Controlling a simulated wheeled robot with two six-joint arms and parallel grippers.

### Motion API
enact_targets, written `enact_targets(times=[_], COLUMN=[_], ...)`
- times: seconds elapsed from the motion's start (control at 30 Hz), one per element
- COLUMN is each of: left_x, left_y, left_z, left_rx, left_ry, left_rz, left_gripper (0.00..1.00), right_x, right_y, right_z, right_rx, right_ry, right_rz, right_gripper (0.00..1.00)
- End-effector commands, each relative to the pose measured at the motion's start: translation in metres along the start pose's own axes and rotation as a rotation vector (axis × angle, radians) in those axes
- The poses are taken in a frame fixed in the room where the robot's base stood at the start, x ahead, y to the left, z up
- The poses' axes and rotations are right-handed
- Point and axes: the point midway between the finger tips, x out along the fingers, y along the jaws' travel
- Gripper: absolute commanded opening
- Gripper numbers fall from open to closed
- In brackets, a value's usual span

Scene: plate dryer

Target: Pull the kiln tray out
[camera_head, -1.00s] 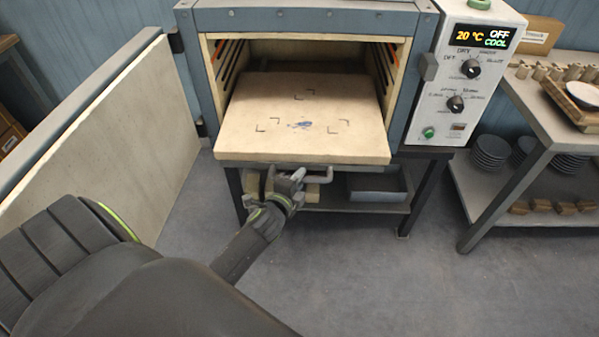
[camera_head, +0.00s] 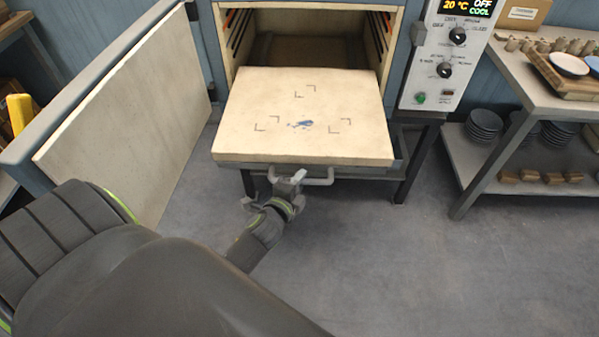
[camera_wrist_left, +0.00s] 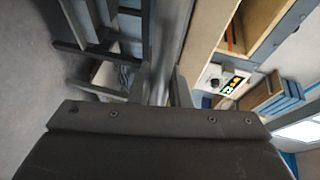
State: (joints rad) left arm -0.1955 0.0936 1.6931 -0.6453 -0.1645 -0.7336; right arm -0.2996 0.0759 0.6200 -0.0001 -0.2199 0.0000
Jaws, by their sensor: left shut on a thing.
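The kiln tray (camera_head: 310,113) is a thick cream slab with dark corner marks and a blue smudge. It sticks well out of the open kiln (camera_head: 312,40). A grey handle (camera_head: 318,181) runs under its front edge. My left gripper (camera_head: 287,182) is shut on the left part of this handle. In the left wrist view my left gripper (camera_wrist_left: 165,88) shows at the handle, mostly hidden behind the wrist housing. My right gripper is in neither view.
The kiln door (camera_head: 135,110) stands swung open at the left. A control panel (camera_head: 450,60) is at the right of the kiln. A bench (camera_head: 540,90) with small pieces and stacked dark plates stands further right. The floor before the tray is clear.

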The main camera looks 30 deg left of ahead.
Motion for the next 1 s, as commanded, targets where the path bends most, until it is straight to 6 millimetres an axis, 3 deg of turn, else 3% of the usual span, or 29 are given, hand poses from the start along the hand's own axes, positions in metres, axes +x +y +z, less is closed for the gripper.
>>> enact_targets(times=[0.17,0.2,0.37,0.73,1.0], left_x=[0.000,0.000,0.000,-0.005,-0.051], left_y=[0.001,0.001,0.001,0.000,0.000], left_z=[0.000,0.000,0.000,0.000,0.000], left_rx=[0.000,0.000,0.000,-0.001,-0.002], left_ry=[-0.001,-0.001,-0.001,0.000,-0.002], left_rz=[0.002,0.002,0.001,0.001,0.004], left_gripper=[0.00,0.17,0.38,0.38,0.38], right_x=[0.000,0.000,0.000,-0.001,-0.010], right_y=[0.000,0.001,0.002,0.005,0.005], right_z=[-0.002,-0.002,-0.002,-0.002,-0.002], right_rx=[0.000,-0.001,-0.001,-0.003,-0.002], right_ry=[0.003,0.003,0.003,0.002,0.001], right_rz=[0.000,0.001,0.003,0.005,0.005], right_gripper=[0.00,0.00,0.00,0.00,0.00])
